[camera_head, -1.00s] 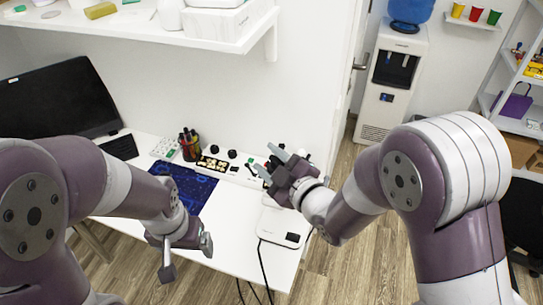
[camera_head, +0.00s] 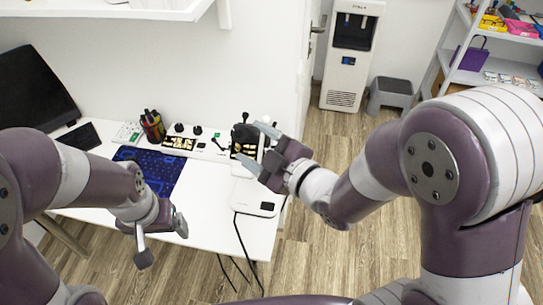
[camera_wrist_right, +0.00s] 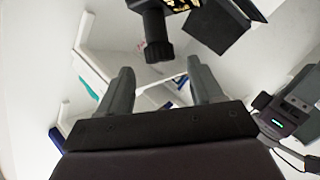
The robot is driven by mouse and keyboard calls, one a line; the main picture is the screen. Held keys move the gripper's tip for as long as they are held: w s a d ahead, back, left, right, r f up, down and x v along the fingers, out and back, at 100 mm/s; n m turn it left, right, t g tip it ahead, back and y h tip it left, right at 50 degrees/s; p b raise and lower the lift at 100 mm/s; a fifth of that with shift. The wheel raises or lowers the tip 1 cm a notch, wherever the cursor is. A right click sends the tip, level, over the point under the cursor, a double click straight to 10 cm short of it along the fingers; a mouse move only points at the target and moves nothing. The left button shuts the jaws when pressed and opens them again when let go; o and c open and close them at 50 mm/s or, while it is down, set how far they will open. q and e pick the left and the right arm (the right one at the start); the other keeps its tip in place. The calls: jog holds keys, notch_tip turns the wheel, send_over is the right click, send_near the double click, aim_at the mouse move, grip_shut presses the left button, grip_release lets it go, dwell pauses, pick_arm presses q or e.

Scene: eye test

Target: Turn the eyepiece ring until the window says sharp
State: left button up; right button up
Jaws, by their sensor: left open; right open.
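A black eye-test instrument (camera_head: 243,134) stands at the right end of the white table, partly hidden behind my right gripper (camera_head: 258,147). In the right wrist view a dark tube with a ribbed ring (camera_wrist_right: 158,46), likely the eyepiece ring, hangs above the gap between the fingers of my right gripper (camera_wrist_right: 160,88). The fingers are open, apart from the ring, and hold nothing. A white box with a small dark window (camera_head: 266,206) lies on the table; its text is too small to read. My left gripper (camera_head: 161,238) is open and empty, by the table's front edge.
A blue mat (camera_head: 150,170), a pen cup (camera_head: 152,126) and a strip with dark knobs (camera_head: 196,145) occupy the table (camera_head: 205,210). A monitor (camera_head: 36,92) stands at left. Cables hang over the front edge. A shelf (camera_head: 125,8) overhangs the back.

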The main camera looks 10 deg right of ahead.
jog(key=p+v, duration=0.2)
jog(key=v, duration=0.3)
jog(key=shift+s+d+p, duration=0.2)
jog(key=shift+s+p, duration=0.1)
